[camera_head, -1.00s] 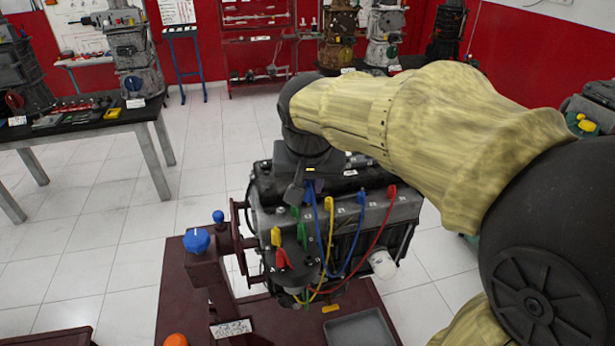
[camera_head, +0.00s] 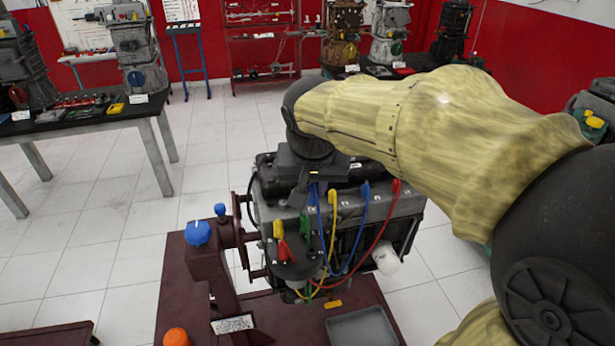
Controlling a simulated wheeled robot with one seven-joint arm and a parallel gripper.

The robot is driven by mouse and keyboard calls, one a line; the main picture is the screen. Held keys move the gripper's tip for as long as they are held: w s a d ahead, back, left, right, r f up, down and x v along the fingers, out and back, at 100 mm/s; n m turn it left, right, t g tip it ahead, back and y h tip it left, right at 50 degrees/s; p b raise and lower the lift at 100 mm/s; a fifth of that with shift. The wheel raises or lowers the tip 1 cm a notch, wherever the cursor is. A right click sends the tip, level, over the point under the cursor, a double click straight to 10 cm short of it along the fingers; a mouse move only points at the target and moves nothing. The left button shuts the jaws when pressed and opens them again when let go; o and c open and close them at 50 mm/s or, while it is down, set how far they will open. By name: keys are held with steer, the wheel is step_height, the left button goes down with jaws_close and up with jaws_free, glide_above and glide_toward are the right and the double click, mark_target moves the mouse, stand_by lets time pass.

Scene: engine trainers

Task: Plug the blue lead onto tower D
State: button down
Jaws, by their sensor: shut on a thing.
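The engine (camera_head: 385,215) stands on a maroon stand at centre. My gripper (camera_head: 299,197) points down over its near left end, shut on one end of the blue lead (camera_head: 316,212); the held plug is mostly hidden. The blue lead loops down in front of the engine and up to a blue boot (camera_head: 365,190) on the engine top. Tower D's letter is not readable.
A yellow lead (camera_head: 332,215) and a red lead (camera_head: 383,225) hang close beside the blue one. A blue knob (camera_head: 197,233) sits on the maroon stand (camera_head: 180,290) at left. A grey tray (camera_head: 360,328) lies at the front. My arm hides the area at right.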

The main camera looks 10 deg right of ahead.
step_height(320, 180, down, 8)
steer(key=b, duration=0.5)
steer(key=shift+r+b, duration=0.25)
steer(key=shift+b, duration=0.1)
stand_by(0.4)
steer(key=shift+f, duration=0.15)
stand_by(0.5)
steer(key=shift+f+b, duration=2.3)
steer(key=shift+f, duration=0.35)
steer(key=shift+f+b, duration=0.65)
steer(key=shift+f, duration=0.2)
stand_by(0.4)
steer(key=shift+r, duration=0.15)
steer(key=shift+r+n+y+p, duration=0.6)
steer(key=shift+r+n+p, duration=0.9)
steer(key=shift+r+p, duration=0.65)
steer(key=shift+r+n+y+p, duration=0.6)
steer(key=shift+r+n+p, duration=0.8)
steer(key=shift+p, duration=0.25)
